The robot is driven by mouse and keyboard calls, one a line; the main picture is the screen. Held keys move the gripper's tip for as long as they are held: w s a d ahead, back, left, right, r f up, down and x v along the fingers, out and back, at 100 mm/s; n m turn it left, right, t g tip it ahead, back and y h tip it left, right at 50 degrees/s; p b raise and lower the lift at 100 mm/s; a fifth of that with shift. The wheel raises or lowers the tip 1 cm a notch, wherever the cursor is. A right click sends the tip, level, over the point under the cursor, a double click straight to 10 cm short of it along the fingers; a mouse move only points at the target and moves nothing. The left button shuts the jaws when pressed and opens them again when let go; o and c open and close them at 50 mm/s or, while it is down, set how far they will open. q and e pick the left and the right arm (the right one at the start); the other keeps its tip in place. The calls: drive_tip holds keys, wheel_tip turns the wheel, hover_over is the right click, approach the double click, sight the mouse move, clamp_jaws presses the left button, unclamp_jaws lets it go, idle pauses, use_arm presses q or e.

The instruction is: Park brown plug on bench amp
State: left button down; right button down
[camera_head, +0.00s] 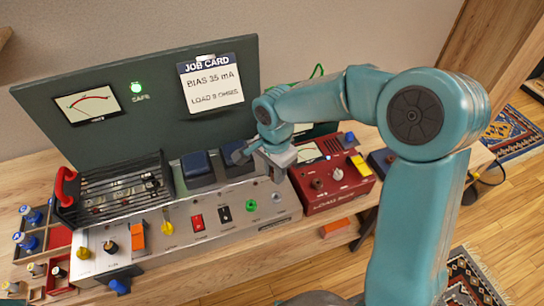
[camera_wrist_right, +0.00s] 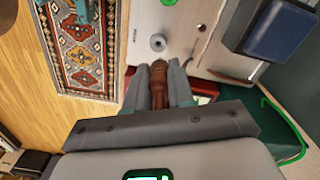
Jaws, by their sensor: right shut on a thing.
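The bench amp (camera_head: 237,229) is a long pale-grey unit on the wooden bench, with knobs, switches, a green jack (camera_head: 250,205) and a grey round socket (camera_head: 277,197) at its right end. My right gripper (camera_head: 277,172) is above that right end. In the wrist view it is shut on the brown plug (camera_wrist_right: 159,82), whose tip points toward the grey socket (camera_wrist_right: 158,42) and looks short of it. The plug is hidden behind the fingers in the head view. My left gripper is not in view.
A red meter box (camera_head: 336,194) stands right of the amp. Dark blue transformers (camera_head: 196,165) and a black grille (camera_head: 122,194) rise behind its panel. A job card (camera_head: 211,87) hangs on the dark back panel. A tray of small parts (camera_head: 35,245) lies at left.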

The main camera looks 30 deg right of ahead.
drive_tip(key=shift+s, duration=0.15)
drive_tip(key=shift+d, duration=0.25)
drive_tip(key=shift+a+f+b, duration=0.1)
drive_tip(key=shift+f+b, duration=0.45)
drive_tip(key=shift+f, duration=0.25)
drive_tip(key=shift+f+b, duration=0.95)
drive_tip(key=shift+f, duration=0.65)
drive_tip(key=shift+b, duration=0.4)
drive_tip(key=shift+f+b, duration=1.7)
drive_tip(key=shift+b, duration=0.05)
drive_tip(key=c, duration=0.9)
unclamp_jaws()
